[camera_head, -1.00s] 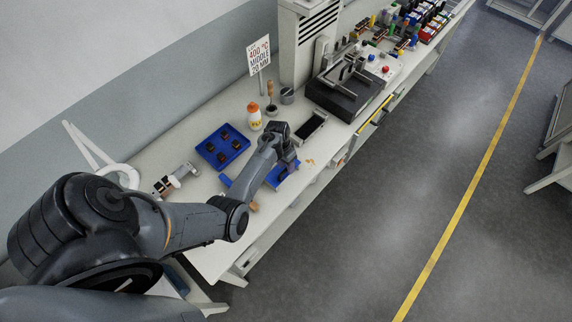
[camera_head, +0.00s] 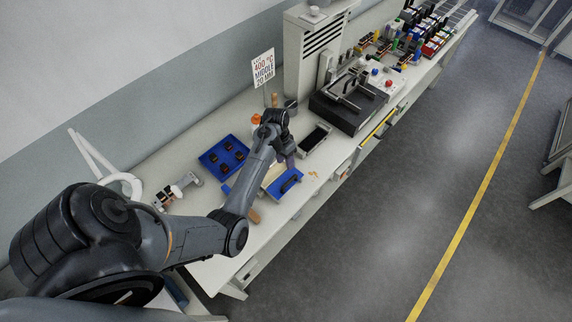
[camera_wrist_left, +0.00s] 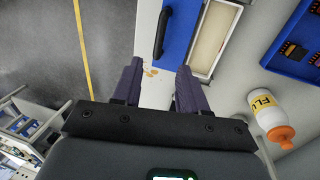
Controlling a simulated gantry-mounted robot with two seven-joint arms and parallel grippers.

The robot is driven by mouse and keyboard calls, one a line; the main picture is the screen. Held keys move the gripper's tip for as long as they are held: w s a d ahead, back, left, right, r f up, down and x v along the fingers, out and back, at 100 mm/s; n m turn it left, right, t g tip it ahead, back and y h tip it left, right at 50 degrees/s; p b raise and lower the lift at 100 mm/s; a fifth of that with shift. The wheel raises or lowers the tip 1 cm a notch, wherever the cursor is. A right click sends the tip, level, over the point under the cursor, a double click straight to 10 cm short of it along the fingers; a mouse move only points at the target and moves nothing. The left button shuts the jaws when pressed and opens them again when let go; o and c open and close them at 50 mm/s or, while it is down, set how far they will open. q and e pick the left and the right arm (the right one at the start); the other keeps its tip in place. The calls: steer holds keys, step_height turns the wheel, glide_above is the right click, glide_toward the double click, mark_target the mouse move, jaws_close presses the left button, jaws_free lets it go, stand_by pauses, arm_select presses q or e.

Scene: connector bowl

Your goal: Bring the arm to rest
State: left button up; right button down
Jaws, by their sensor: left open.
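My left arm reaches in from the left, over the workbench (camera_head: 205,255). Its gripper (camera_head: 286,152) is above the bench, beyond a blue piece with a black handle (camera_head: 290,190). In the left wrist view the two fingers (camera_wrist_left: 158,84) are apart with nothing between them. The blue piece (camera_wrist_left: 186,22) shows beyond the fingertips there, beside a cream-topped tray (camera_wrist_left: 212,38). My right gripper is not in view.
A blue tray (camera_head: 205,160) with several dark parts lies left of the gripper. A flux bottle (camera_wrist_left: 262,103) stands near it, mostly hidden by the arm in the head view. A sign (camera_head: 263,68) and a black machine (camera_head: 345,112) stand farther back. Open floor is at right.

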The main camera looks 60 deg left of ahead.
arm_select(q)
steer(key=shift+r, duration=0.15)
stand_by(0.3)
steer(key=s+d+f+m+g+y+p, duration=0.1)
steer(key=s+f+g+p, duration=0.3)
steer(key=s, duration=0.9)
steer(key=s+d+r+m+t+y, duration=0.1)
steer(key=s+d+r+m+y, duration=0.1)
steer(key=s+d, duration=0.3)
steer(key=s+d+r+m+t+p, duration=0.25)
steer(key=d+r, duration=0.55)
steer(key=d, duration=0.5)
steer(key=w+d+r+t+h, duration=0.1)
steer(key=w+d+r+t, duration=0.1)
steer(key=d+r, duration=0.4)
step_height(320, 180, up, 3)
steer(key=shift+w+r+n+t, duration=0.1)
steer(key=shift+w+n+t, duration=0.25)
steer(key=shift+t, duration=0.5)
steer(key=shift+s, duration=0.1)
